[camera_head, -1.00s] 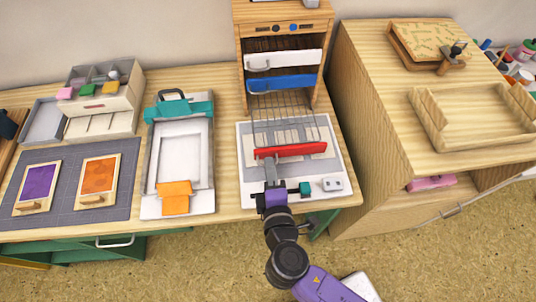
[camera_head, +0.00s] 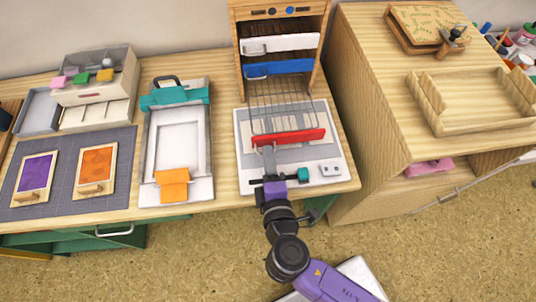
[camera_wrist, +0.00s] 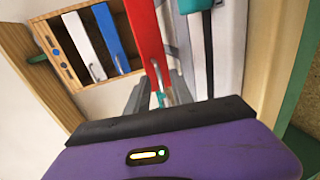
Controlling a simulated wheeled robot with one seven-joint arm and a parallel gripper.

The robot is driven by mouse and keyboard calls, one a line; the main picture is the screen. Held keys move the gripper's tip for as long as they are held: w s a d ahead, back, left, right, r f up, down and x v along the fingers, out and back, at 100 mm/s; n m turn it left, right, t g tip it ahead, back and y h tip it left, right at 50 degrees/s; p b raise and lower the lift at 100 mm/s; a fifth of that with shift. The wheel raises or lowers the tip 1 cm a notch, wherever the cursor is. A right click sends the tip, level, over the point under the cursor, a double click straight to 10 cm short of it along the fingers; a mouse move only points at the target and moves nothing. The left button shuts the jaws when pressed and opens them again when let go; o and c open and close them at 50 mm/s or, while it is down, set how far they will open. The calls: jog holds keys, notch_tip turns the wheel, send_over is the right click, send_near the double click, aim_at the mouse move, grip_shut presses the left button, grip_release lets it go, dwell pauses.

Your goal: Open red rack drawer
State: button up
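The red rack drawer has a red front (camera_head: 288,137) and a wire basket (camera_head: 280,105) behind it. It is pulled far out of the wooden rack (camera_head: 318,75), over a white board. My gripper (camera_head: 268,152) is at the handle on the left part of the red front. In the wrist view, the red front (camera_wrist: 146,35) is ahead, with its silver handle (camera_wrist: 158,72) between my grey fingers (camera_wrist: 150,98). The fingers appear shut on the handle, though the contact is partly hidden. The white drawer (camera_head: 290,43) and blue drawer (camera_head: 285,68) are in the rack.
A white board (camera_head: 243,150) lies under the pulled-out basket, with a teal and black tool (camera_head: 303,174) near its front. A white frame press (camera_head: 150,175) stands to the left. A wooden cabinet (camera_head: 375,110) stands close on the right.

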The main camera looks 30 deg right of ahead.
jog(key=v, duration=0.6)
jog(key=shift+s+b, duration=0.2)
jog(key=shift+b, duration=0.2)
